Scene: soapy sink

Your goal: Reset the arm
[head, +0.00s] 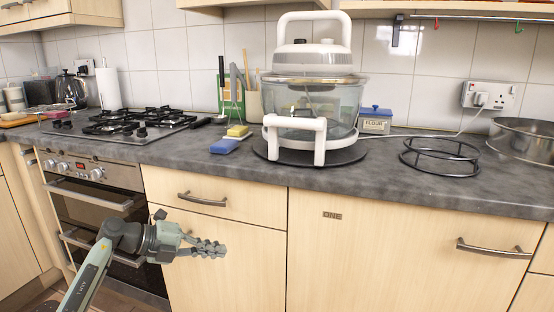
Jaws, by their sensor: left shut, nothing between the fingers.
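My left gripper (208,248) is in the lower left of the head view. It is shut and empty, with its fingers pointing right. It hangs in the air in front of the light wood cabinet fronts, below the level of the countertop. My left arm comes in from the bottom left edge. My right gripper does not show.
A grey countertop (380,185) runs across the view. On it stand a gas hob (125,122), blue and yellow sponges (224,146), a glass halogen cooker (335,95), a flour tin (375,122), a black wire rack (440,158) and a metal pan (525,137). An oven (100,215) is at left.

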